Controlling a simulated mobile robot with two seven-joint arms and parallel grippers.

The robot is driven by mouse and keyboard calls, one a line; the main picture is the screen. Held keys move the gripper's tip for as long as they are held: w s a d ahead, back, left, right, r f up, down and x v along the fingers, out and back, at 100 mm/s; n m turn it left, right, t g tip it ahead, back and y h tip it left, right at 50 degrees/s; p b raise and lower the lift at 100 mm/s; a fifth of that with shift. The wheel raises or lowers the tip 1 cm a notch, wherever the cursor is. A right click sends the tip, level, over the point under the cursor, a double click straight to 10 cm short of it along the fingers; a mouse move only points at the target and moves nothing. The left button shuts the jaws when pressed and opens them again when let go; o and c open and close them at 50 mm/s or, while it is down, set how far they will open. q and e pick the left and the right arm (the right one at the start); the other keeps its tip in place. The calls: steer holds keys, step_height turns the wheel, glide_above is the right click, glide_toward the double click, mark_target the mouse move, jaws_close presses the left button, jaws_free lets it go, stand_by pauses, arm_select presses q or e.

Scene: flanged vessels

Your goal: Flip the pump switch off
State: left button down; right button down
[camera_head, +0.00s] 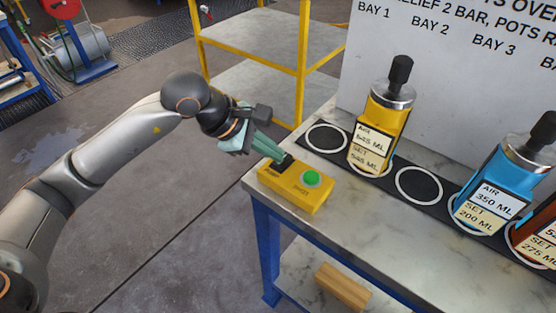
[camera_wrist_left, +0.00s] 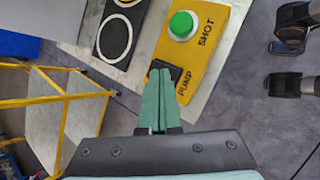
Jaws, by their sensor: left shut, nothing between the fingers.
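The yellow control box (camera_head: 297,186) sits at the left corner of the bench, with a green button (camera_head: 312,178) and a black pump switch (camera_head: 285,163). My left gripper (camera_head: 279,156) is shut and empty, with its green fingertips at the black switch. In the left wrist view, the closed fingers (camera_wrist_left: 160,82) point at the pump switch (camera_wrist_left: 172,68) and cover part of it. I cannot tell whether they touch it or which way the switch is set. The green button (camera_wrist_left: 182,25) and the "PUMP" and "SHOT" labels are visible there. My right gripper is not in view.
On the bench (camera_head: 362,212), a black strip holds a yellow vessel (camera_head: 383,122), a blue vessel (camera_head: 507,178) and a partly cut-off orange-brown one. An empty ring lies beside the box. A yellow-framed shelf (camera_head: 302,65) stands behind. A wooden block (camera_head: 343,287) lies below the bench top.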

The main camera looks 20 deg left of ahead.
arm_select(q)
steer(key=shift+r, duration=0.15)
steer(key=shift+w+r+p, duration=0.1)
steer(key=shift+r+p, duration=0.25)
steer(key=shift+r, duration=0.25)
steer(key=shift+w+d+r+p, duration=0.1)
steer(key=shift+w+r+p, duration=0.1)
steer(key=shift+r+p, duration=0.85)
steer(key=shift+w+d+r+p, duration=0.15)
steer(key=shift+r+p, duration=0.35)
steer(key=shift+r, duration=1)
steer(key=shift+a, duration=0.1)
